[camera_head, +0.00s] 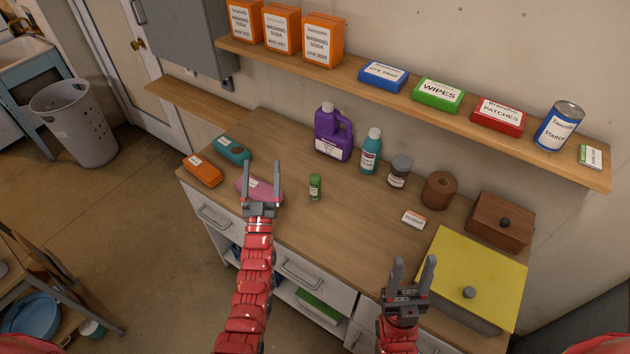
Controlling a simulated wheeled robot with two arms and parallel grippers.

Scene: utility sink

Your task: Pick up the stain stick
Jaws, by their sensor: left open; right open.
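A small upright green container with a white label (315,187) stands on the wooden countertop (300,230), near its middle. It looks like the stain stick, but its label is too small to read. My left gripper (262,168) is open, to the left of the green container and apart from it. It overlaps a pink item (270,188) in the view and partly hides it; I cannot tell whether they touch. My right gripper (414,264) is open and empty near the front edge, left of a yellow-lidded box (480,265).
Behind the green container stand a purple jug (333,138), a teal bottle (371,152) and a grey-lidded jar (400,172). A brown roll (438,190), wooden box (500,220) and small white-labelled block (413,219) are to the right. Orange (202,171) and teal (232,150) items lie left.

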